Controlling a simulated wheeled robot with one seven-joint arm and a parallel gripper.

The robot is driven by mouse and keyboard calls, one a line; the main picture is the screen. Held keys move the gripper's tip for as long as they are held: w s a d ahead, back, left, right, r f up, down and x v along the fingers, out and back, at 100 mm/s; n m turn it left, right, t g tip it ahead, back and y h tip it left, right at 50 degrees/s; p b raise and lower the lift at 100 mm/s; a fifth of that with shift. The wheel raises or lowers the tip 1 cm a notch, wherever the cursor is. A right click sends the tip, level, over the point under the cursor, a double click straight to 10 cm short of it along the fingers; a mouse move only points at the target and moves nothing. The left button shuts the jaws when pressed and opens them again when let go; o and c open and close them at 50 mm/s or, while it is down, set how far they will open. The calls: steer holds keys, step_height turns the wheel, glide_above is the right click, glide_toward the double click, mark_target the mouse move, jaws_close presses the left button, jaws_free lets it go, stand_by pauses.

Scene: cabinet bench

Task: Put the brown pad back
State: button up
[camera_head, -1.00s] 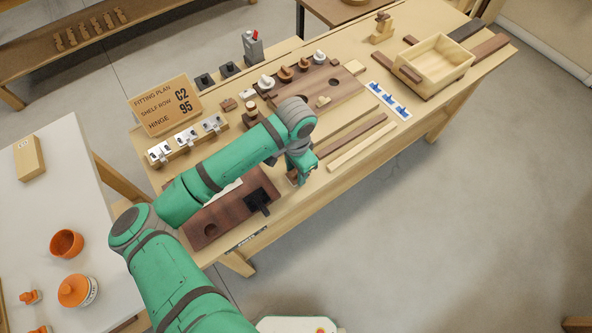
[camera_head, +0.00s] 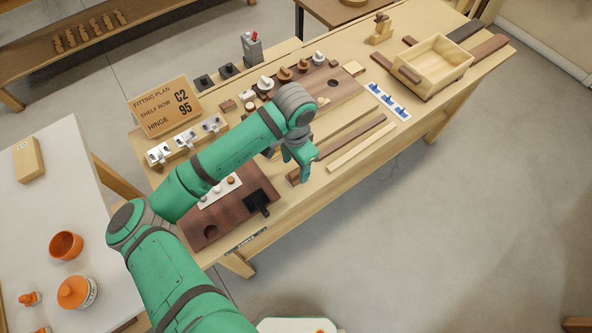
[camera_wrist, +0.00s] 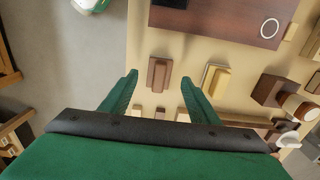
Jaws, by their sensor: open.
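In the wrist view a small stepped brown block (camera_wrist: 158,74), which looks like the brown pad, lies on the light bench top between the lines of my two fingers. A similar tan block (camera_wrist: 216,80) lies to its right. My gripper (camera_wrist: 159,78) is open and empty, above the bench. In the head view my gripper (camera_head: 305,177) hangs at the near ends of the long strips, right of the dark brown board (camera_head: 225,212). I cannot clearly pick out the small brown block in the head view; my arm hides part of that area.
A brown strip (camera_head: 352,138) and a pale strip (camera_head: 362,147) lie right of my gripper. Farther off stand a wooden box (camera_head: 435,65), a blue-marked card (camera_head: 387,100) and a board with several knobs. A sign (camera_head: 166,105) and silver hinges (camera_head: 186,140) stand left.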

mark_target(296, 172)
step_height(296, 172, up, 7)
steer(key=w+d+r+n+t+h, duration=0.1)
steer(key=d+r+n+t+h, duration=0.2)
steer(key=d, duration=0.6)
steer(key=w+d+r+n+t+h, duration=0.1)
steer(key=w+d+r+t+h, duration=0.15)
steer(key=d+h, duration=0.45)
steer(key=w+d+r+n+t+h, duration=0.15)
steer(key=d+t, duration=0.25)
steer(key=d, duration=0.8)
steer(key=s+a+f+n+t+y, duration=0.6)
steer(key=s+a+f+n+y, duration=0.35)
steer(key=s+a+f, duration=0.55)
steer(key=s+a+m+y, duration=0.1)
steer(key=s+a+m, duration=0.1)
steer(key=s+a, duration=0.4)
steer(key=s+a+r+m+y, duration=0.1)
steer(key=s+a, duration=0.5)
steer(key=s, duration=0.8)
steer(key=shift+a+r+m, duration=0.15)
steer(key=shift+a+m, duration=0.15)
steer(key=shift+m, duration=0.3)
